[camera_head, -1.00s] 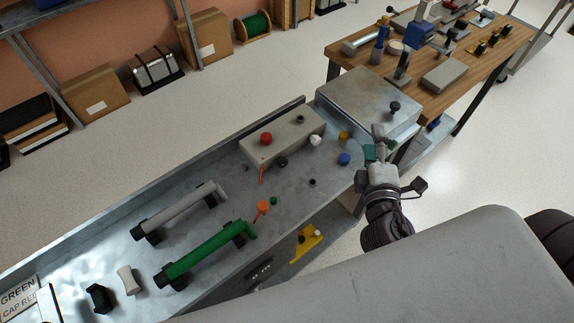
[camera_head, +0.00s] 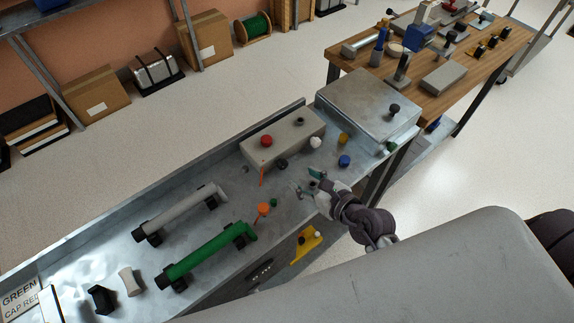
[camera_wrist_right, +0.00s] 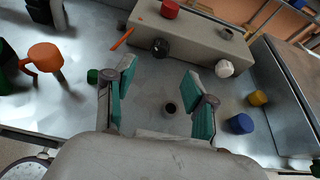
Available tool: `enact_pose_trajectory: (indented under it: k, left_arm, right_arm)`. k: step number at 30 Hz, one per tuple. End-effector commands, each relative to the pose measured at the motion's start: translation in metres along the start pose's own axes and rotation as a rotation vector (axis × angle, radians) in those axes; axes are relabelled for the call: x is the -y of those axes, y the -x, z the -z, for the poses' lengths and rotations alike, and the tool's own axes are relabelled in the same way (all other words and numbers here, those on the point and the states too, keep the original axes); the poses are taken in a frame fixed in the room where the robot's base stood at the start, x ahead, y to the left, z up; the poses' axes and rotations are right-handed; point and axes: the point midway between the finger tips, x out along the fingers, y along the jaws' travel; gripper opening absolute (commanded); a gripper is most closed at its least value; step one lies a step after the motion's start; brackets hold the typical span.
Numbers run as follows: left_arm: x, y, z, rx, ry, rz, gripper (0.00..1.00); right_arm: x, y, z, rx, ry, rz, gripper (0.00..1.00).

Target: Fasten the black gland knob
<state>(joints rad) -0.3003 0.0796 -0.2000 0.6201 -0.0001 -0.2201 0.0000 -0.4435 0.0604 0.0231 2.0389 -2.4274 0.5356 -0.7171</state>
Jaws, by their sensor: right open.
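A black round knob (camera_head: 281,162) is at the front of the grey block (camera_head: 292,138). It also shows in the right wrist view (camera_wrist_right: 161,47), ahead of the fingers and apart from them. My right gripper (camera_head: 306,180) is open and empty over the metal bench, its two green-padded fingers spread. In the right wrist view, the fingers (camera_wrist_right: 160,75) point toward the block. Another black knob (camera_head: 394,107) is on the metal box at the right. My left gripper is not in view.
The block carries a red cap (camera_head: 266,139) and a dark-holed fitting (camera_head: 301,136). White (camera_head: 315,141), yellow (camera_head: 343,137) and blue (camera_head: 345,160) knobs are nearby. An orange knob (camera_head: 263,209) and a green pipe (camera_head: 208,252) are left of the gripper. The metal box (camera_head: 362,100) bounds the right.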

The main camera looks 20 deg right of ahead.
Motion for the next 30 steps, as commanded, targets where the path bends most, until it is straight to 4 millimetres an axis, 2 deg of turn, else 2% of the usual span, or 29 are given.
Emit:
enact_pose_trajectory:
  k: [1,6,12,17,24,26,30]
  left_arm:
    - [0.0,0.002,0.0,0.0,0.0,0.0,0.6]
    - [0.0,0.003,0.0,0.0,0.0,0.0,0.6]
    - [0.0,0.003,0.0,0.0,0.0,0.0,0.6]
    - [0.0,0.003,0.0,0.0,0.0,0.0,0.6]
    - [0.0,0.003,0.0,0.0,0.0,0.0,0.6]
    - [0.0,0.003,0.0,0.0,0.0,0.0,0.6]
    - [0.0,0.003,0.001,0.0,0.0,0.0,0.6]
  right_arm:
    - [0.0,-0.013,-0.002,0.003,-0.003,0.0,0.55]
    - [0.0,-0.047,-0.002,0.002,-0.002,0.0,0.55]
    - [0.0,-0.073,-0.001,0.003,-0.002,0.0,0.55]
    - [0.0,-0.081,-0.001,0.002,-0.002,0.0,0.55]
    - [0.0,-0.081,-0.001,0.002,-0.002,0.0,0.55]
    - [0.0,-0.081,-0.001,0.002,-0.003,0.0,0.49]
    - [0.0,-0.081,-0.001,0.002,-0.003,0.0,0.25]
